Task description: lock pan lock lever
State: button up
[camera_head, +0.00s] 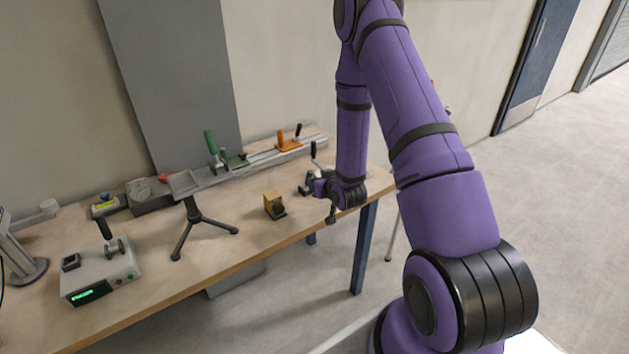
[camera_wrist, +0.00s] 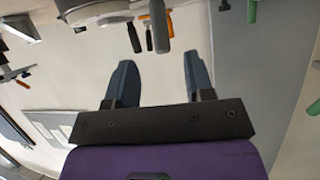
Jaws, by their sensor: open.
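My gripper (camera_wrist: 158,62) is open in the wrist view, with nothing between its two blue-grey fingers. A grey device (camera_wrist: 95,12) with black-gripped levers (camera_wrist: 159,27) shows just beyond the fingertips, apart from them and cut by the top edge. In the head view my gripper (camera_head: 318,188) is low at the table's right end, beside a small grey device (camera_head: 308,177) with an upright black lever (camera_head: 313,151). My wrist partly hides that device. I cannot tell which lever is the pan lock.
On the wooden table (camera_head: 140,290) stand a black tripod (camera_head: 192,215), a brass-coloured block (camera_head: 272,203) and a meter box (camera_head: 100,272). Behind them a rail carries a green-handled clamp (camera_head: 211,144) and an orange one (camera_head: 287,143). The table's front edge is close to my wrist.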

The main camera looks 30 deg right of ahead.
jog(key=shift+s+r, duration=0.3)
jog(key=shift+s, duration=0.3)
